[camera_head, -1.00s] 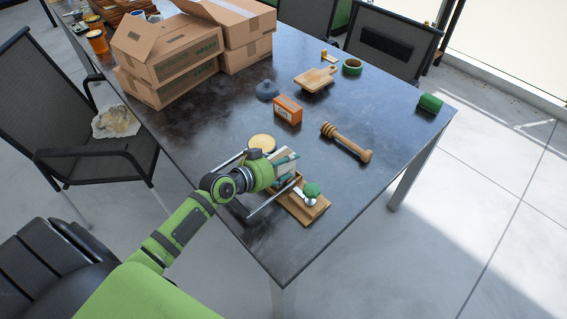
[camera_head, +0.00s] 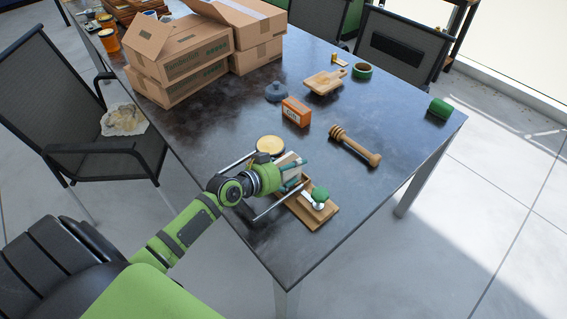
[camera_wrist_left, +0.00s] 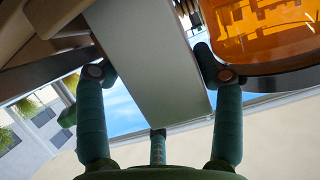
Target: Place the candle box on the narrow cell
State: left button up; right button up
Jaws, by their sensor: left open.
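A pale grey-white box (camera_head: 289,160), seemingly the candle box, stands upright at the wooden tray (camera_head: 322,217). My left gripper (camera_head: 293,175) is open around it. In the left wrist view the box (camera_wrist_left: 150,60) passes between the two green fingers (camera_wrist_left: 155,80), close to both; contact cannot be told. The tray's narrow cell is hidden behind my gripper and the box, so I cannot tell whether the box stands in it. My right gripper is not in view.
An amber jar (camera_wrist_left: 262,30) with a yellow lid (camera_head: 270,145) stands close by my left gripper. A green-knobbed item (camera_head: 319,194) is at the tray. An orange box (camera_head: 296,112), a honey dipper (camera_head: 354,146) and cartons (camera_head: 180,65) lie farther back.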

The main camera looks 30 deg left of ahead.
pick_arm(q)
jog(key=shift+d+r+p, duration=0.2)
jog(key=shift+r+p, duration=0.2)
jog(key=shift+r, duration=0.05)
jog(key=shift+s+a+r, duration=0.15)
jog(key=shift+s+r, duration=0.05)
jog(key=v, duration=1.1)
jog(key=shift+s+r+b, duration=0.2)
jog(key=shift+s+b, duration=0.05)
jog(key=shift+b, duration=0.2)
jog(key=shift+a, duration=0.1)
